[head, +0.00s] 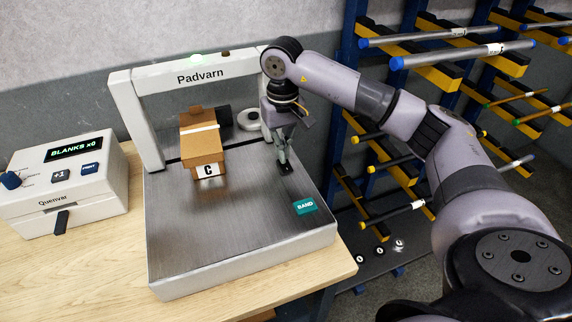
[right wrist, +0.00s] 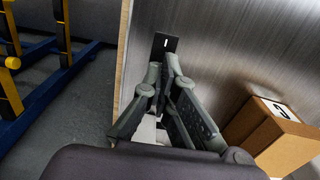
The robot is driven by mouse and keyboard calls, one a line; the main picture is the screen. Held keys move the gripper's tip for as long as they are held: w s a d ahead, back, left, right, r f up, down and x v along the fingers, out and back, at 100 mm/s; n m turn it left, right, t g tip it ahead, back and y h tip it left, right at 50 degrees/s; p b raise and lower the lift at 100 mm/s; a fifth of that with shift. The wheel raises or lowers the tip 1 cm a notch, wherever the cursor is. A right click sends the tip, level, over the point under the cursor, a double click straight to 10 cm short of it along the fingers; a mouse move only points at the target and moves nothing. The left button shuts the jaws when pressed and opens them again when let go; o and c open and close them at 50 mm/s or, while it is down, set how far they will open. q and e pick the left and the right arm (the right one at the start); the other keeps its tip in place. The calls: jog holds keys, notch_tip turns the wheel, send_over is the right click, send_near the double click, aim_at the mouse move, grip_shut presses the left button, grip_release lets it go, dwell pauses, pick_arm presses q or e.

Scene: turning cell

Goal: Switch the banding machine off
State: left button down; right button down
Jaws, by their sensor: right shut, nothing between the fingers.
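The banding machine (head: 240,223), marked Padvarn, has a brushed metal top and a white arch (head: 145,88). My left gripper is not in view.
A cardboard box (head: 200,152) with a white band and a C label stands under the arch. A teal BAND button (head: 305,206) sits at the front right. A label printer (head: 65,188) stands left on the wooden table (head: 105,255). A rod rack (head: 350,110) stands right.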

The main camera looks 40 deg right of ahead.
jog(key=shift+s+f+b, duration=0.1)
jog(key=shift+f+b, duration=0.5)
jog(key=shift+f, duration=0.2)
jog(key=shift+r, duration=0.1)
jog(key=shift+r+p, duration=0.7)
jog(key=shift+r, duration=0.15)
jog(key=shift+r+p, duration=1.5)
jog(key=shift+r, duration=1.1)
